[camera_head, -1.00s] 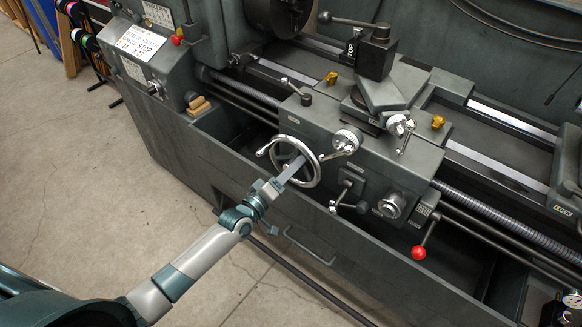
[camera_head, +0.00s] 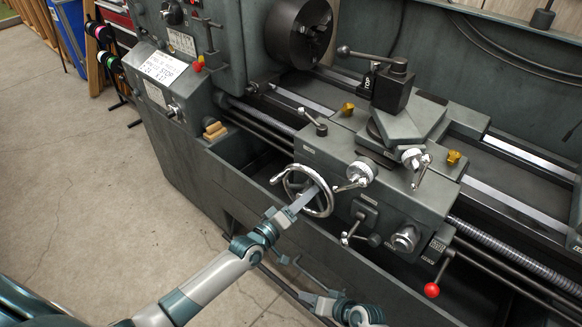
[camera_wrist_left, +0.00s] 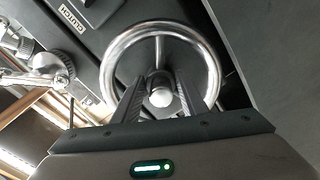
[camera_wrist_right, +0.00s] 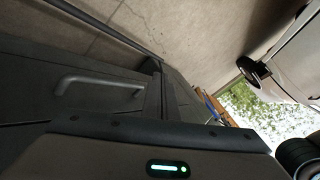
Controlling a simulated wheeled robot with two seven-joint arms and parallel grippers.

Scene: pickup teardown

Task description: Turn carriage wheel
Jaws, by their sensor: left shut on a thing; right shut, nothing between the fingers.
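The carriage wheel (camera_head: 300,167) is a chrome ring on the front of the lathe carriage, with a small handle at its upper left. My left gripper (camera_head: 312,191) reaches into the ring from the lower left. In the left wrist view its two fingers (camera_wrist_left: 160,90) are on either side of a pale round knob (camera_wrist_left: 161,98) inside the ring (camera_wrist_left: 160,30); I cannot tell whether this is the hub or a handle. It is shut on the wheel. My right gripper (camera_head: 318,303) is low in front of the lathe, apart from the wheel, shut and empty. Its fingertips are not clear.
A crank (camera_head: 352,178) sits close to the wheel's right. A red-knobbed lever (camera_head: 432,290) and smaller levers (camera_head: 358,230) stand further right. A bar handle (camera_wrist_right: 98,82) is on the lathe's lower panel, near my right gripper. Open concrete floor (camera_head: 80,190) lies left.

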